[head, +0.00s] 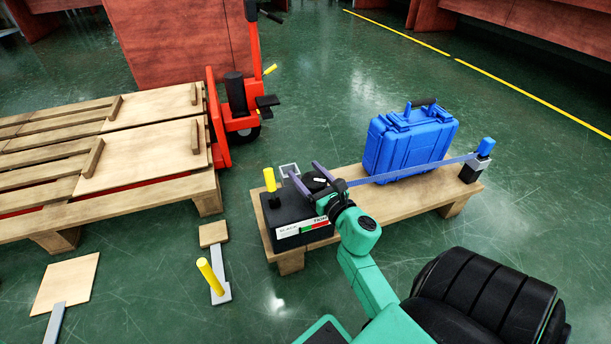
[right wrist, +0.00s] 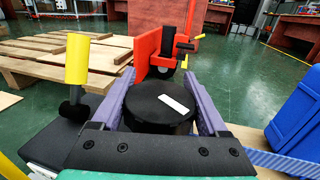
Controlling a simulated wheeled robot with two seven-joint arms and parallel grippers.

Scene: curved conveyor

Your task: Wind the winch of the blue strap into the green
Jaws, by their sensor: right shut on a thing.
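The winch (head: 290,212) is a black box on a wooden plank, with a yellow-topped lever (head: 270,181) at its left. Its front carries a white label with a red and green scale (head: 314,225); I cannot make out a pointer. My right gripper (head: 303,171) has its purple fingers on both sides of the winch's round black knob (right wrist: 160,111), shut on it. A white mark on the knob's top points up and left in the right wrist view. The blue strap (head: 415,168) runs from the winch, past the case, to a blue-topped post (head: 486,147). My left gripper is out of view.
A blue case (head: 408,143) stands on the wooden plank (head: 440,192) behind the strap. A wooden pallet (head: 60,212) and a red pallet truck (head: 237,108) are at the left. Wooden pieces with grey bars and a yellow handle (head: 210,275) lie on the green floor.

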